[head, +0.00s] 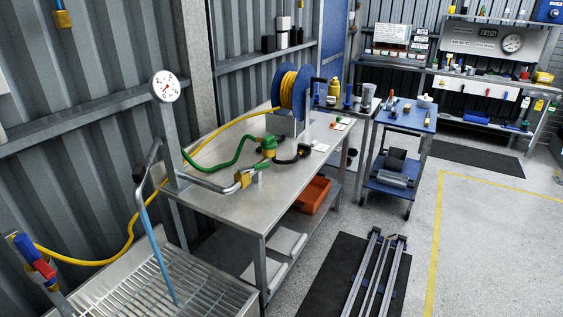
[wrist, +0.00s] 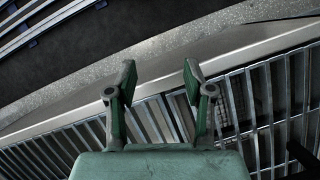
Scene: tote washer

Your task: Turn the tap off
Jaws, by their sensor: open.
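A grey pipe spout (head: 153,152) arches over the slatted metal basin (head: 222,292) at the lower left of the head view. A straight blue stream (head: 158,255), looking like running water, reaches from it to the grating. The pipe runs right below a round gauge (head: 165,86) to a brass valve (head: 243,179) with a small green part beside it, over the bench. Which part is the tap's handle is too small to tell. My gripper (wrist: 159,80) is open and empty in the wrist view, above a slatted grating (wrist: 255,105); it does not show in the head view.
A steel bench (head: 215,203) carries green hose fittings (head: 267,147) and a blue hose reel (head: 291,88). A yellow hose (head: 125,246) hangs along the wall. A blue and red fitting (head: 37,262) stands left. Floor rails (head: 372,272) lie right.

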